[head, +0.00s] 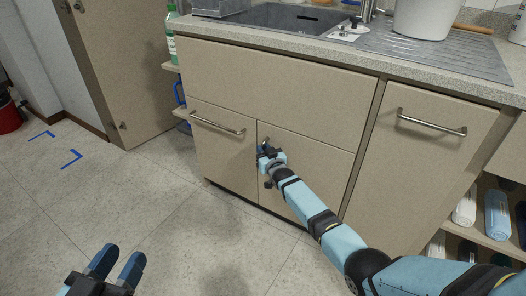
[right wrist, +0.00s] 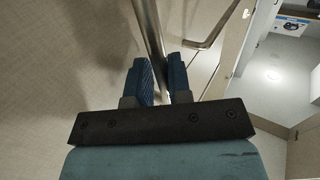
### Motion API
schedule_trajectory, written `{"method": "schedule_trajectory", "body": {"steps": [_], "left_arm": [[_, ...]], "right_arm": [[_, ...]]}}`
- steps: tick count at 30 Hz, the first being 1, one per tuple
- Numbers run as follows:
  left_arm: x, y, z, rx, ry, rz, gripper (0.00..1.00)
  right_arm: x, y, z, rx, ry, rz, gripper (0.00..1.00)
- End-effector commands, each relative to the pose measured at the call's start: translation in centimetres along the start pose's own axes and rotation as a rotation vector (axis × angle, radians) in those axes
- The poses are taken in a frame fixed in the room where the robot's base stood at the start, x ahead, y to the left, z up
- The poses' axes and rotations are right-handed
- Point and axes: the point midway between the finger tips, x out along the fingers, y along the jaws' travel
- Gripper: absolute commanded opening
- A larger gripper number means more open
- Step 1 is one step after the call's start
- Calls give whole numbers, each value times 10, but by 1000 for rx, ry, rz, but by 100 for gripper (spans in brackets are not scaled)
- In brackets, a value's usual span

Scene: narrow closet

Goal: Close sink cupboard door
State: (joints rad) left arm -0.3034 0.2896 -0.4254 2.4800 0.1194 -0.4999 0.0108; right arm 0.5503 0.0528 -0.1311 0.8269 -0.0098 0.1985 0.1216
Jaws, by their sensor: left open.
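The sink cupboard (head: 275,82) stands under the sink, with two lower doors side by side. The left lower door (head: 222,155) has a bar handle (head: 217,124) near its top. The right lower door (head: 318,165) looks flush or nearly flush with the front; I cannot tell if it is slightly ajar. My right gripper (head: 266,157) is at this door's upper left, hiding its handle. In the right wrist view, my right gripper's fingers (right wrist: 160,80) sit on both sides of a metal handle bar (right wrist: 147,25). My left gripper (head: 118,264) is open and empty above the floor.
Another cupboard front (head: 418,165) with a bar handle is at the right, beside open shelves holding rolled towels (head: 497,213). A tan door (head: 125,75) stands at the left. A green bottle (head: 171,35) is by the cupboard. The floor in front is clear.

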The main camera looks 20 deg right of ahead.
Motion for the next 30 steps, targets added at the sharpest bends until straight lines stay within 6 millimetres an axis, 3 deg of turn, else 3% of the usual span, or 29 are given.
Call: {"method": "schedule_trajectory", "body": {"steps": [3,12,16,21,24,30], "left_arm": [[0,0,1,-2,-1,0,43],[-2,1,3,-8,-11,-1,43],[-3,2,-1,-24,-22,2,43],[-5,9,-9,-112,-59,6,43],[-11,19,0,-210,-117,0,43],[-11,18,-23,-224,-45,-15,43]], "right_arm": [[1,4,-3,-1,4,4,37],[0,4,-4,1,5,4,37],[-9,4,-5,1,4,4,37],[-41,3,-6,0,2,2,37],[-64,1,-7,1,1,1,37],[-108,0,-5,1,2,-1,37]]}}
